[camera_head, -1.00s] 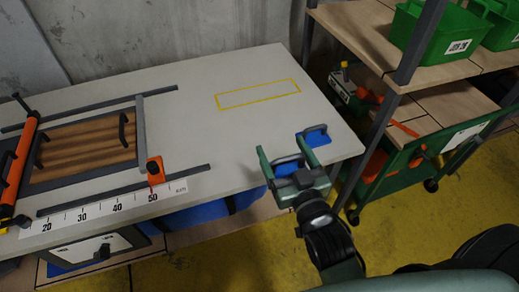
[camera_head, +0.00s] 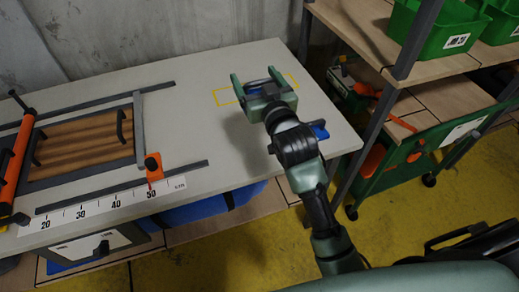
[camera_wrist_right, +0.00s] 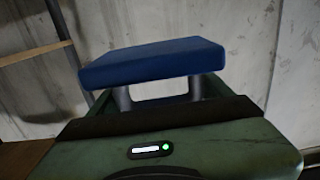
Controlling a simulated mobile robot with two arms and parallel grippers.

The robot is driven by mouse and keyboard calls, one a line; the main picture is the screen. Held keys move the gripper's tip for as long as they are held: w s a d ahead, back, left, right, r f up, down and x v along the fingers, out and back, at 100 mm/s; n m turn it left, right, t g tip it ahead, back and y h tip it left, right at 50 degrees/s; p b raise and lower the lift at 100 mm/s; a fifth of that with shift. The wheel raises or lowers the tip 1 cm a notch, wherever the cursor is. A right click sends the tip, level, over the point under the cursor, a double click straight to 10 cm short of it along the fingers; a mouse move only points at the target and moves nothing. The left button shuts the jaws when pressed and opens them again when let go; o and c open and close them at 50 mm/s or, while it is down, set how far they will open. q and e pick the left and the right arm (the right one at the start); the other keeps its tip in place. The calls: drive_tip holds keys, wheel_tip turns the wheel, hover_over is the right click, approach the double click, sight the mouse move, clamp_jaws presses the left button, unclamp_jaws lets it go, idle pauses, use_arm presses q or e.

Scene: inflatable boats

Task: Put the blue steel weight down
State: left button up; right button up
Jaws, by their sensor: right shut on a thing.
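My right gripper (camera_head: 262,82) is shut on the blue steel weight (camera_wrist_right: 152,60), which shows in the right wrist view as a blue slab on two grey handle posts. In the head view only a little of the held weight (camera_head: 268,88) shows between the fingers. The gripper is over the yellow outlined rectangle (camera_head: 222,98) on the table (camera_head: 215,140) and hides most of it. I cannot tell whether the weight touches the table. A second blue weight (camera_head: 319,130) is on the table's right end, partly hidden by my arm. My left gripper is not in view.
A wooden panel in a grey frame (camera_head: 139,130), an orange clamp (camera_head: 153,167) and a numbered scale (camera_head: 110,203) take up the table's left. A shelf rack with green bins (camera_head: 430,35) stands close to the right. The table between clamp and gripper is clear.

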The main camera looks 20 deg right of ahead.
drive_tip(key=shift+r, duration=0.15)
wheel_tip(320, 180, down, 18)
drive_tip(key=shift+f+b, duration=0.1)
drive_tip(key=shift+b, duration=0.35)
drive_tip(key=shift+f, duration=0.55)
drive_tip(key=shift+f, duration=0.15)
drive_tip(key=shift+f, duration=0.1)
drive_tip(key=o, duration=2)
drive_tip(key=shift+f, duration=0.2)
drive_tip(key=shift+o, duration=0.2)
drive_tip(key=shift+s, duration=0.1)
